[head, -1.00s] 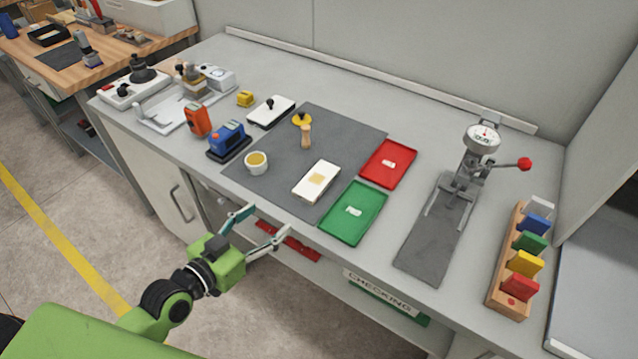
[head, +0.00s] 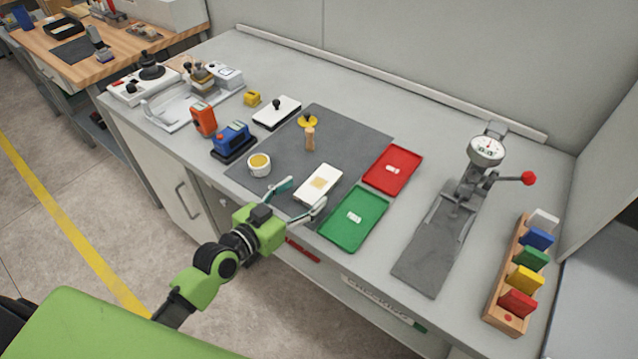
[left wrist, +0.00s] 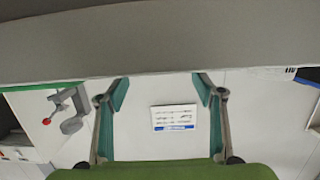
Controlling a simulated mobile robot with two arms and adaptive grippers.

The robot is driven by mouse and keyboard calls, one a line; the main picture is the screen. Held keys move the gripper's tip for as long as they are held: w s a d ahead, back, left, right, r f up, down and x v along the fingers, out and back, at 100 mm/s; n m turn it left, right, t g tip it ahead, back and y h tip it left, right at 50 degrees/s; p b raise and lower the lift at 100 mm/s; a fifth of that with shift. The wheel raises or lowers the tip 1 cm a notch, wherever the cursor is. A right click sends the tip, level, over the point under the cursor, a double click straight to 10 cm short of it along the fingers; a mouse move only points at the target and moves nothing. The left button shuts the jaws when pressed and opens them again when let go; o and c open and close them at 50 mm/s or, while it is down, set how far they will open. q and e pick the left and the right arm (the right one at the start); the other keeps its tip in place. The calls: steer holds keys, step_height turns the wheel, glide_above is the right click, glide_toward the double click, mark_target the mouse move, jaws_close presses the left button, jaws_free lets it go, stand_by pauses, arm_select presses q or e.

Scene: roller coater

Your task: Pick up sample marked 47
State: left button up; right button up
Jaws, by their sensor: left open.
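A white panel with a yellowish square (head: 318,184) lies flat on the dark grey mat (head: 352,132) in the head view. No number can be read on it, and no other thing shows a readable 47. My left gripper (head: 304,196) is open and empty, at the bench's front edge by the near end of the panel. Its spread fingers also show in the left wrist view (left wrist: 160,92), with nothing held between them. My right gripper is not in view.
A green tray (head: 338,238) and a red tray (head: 382,185), each with a small white label, lie right of the panel. A cup (head: 260,165) and a wooden-handled tool (head: 310,140) stand left. A gauge press (head: 487,152) and coloured-block rack (head: 498,300) stand right.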

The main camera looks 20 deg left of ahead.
mark_target(316, 186)
arm_select(q)
steer(key=shift+f+p+x, duration=0.2)
steer(key=shift+p+x, duration=0.4)
steer(key=shift+x, duration=1.95)
steer(key=shift+s+d, duration=0.1)
steer(key=shift+d, duration=0.05)
steer(key=c, duration=1.2)
